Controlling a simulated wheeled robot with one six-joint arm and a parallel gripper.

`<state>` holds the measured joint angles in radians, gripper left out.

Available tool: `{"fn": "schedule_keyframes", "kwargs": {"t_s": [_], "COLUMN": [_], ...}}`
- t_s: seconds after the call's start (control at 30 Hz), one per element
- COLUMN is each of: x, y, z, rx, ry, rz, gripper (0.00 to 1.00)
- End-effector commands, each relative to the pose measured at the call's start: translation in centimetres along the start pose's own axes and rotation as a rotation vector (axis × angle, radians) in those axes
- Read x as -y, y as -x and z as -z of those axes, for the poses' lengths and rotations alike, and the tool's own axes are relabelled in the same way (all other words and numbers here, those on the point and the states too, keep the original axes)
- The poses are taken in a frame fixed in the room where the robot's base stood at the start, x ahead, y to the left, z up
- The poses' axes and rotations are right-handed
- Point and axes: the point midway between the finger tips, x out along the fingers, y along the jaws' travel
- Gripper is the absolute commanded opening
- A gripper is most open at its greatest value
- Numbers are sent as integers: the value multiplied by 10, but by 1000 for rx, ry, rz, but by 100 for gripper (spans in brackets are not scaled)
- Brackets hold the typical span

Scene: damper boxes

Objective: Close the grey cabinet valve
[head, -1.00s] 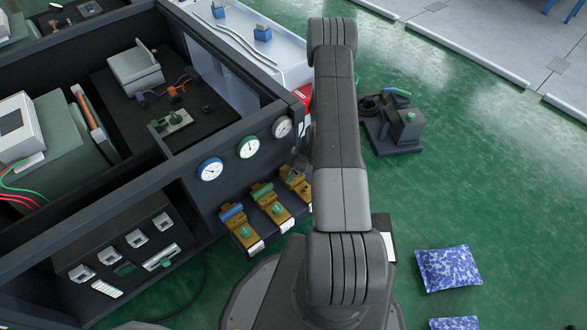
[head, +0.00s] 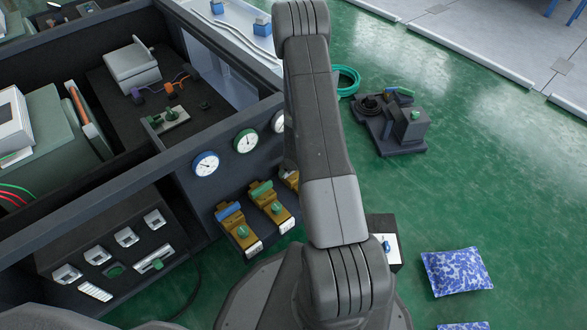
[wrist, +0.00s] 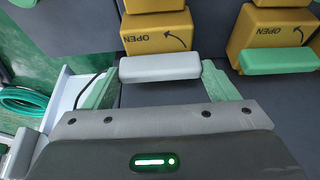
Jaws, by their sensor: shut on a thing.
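The grey cabinet valve shows in the wrist view as a pale grey handle (wrist: 160,67) on a yellow-brown body (wrist: 158,32) marked OPEN with a curved arrow. My gripper (wrist: 160,76) is shut on the grey handle, with a green finger on each side of it. The handle lies crosswise in that view. In the head view, only a sliver of this valve (head: 290,179) shows beside my arm, and my gripper is hidden behind the arm.
The green-handled valve (head: 265,200) and blue-handled valve (head: 237,224) stand beside it on the dark cabinet, under round gauges (head: 246,141). A teal hose coil (head: 348,80) and a dark pump unit (head: 405,125) lie on the open green floor at right.

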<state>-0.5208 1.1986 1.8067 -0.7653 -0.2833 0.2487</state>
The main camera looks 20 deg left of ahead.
Motion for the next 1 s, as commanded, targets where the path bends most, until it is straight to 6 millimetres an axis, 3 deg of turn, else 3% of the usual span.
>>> {"fn": "schedule_keyframes", "kwargs": {"t_s": [0.53,0.57,0.63,0.87,1.0], "x": [0,0,0,0,0], "y": [0,0,0,1,12], "z": [0,0,0,0,2], "rx": [2,2,1,1,-1], "ry": [-28,-28,-27,-26,-26], "rz": [-11,-11,-10,-10,-11], "gripper": [57,86,100,100,100]}}
